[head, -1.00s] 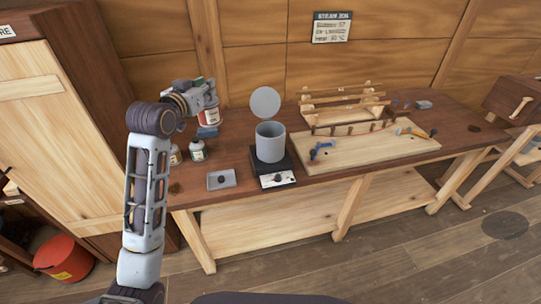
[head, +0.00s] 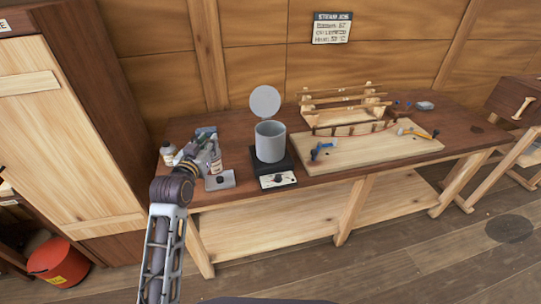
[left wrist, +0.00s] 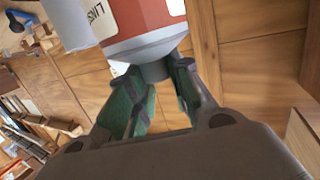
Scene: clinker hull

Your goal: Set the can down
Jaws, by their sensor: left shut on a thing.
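The can is red with a white label and a grey end band. In the left wrist view the can (left wrist: 140,25) fills the top, cut off by the edge. My left gripper (left wrist: 165,75) is shut on a grey narrow part at its end. In the head view my left gripper (head: 209,148) is over the left end of the workbench (head: 340,168). The can is mostly hidden by the gripper there, and I cannot tell whether it touches the bench. My right gripper is not in view.
A small white bottle (head: 168,154) stands left of my gripper. A grey box with a dark knob (head: 220,180) is near the front edge. A grey pot (head: 270,143) with its lid raised stands on a black unit to the right. A light board (head: 375,150) lies beyond.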

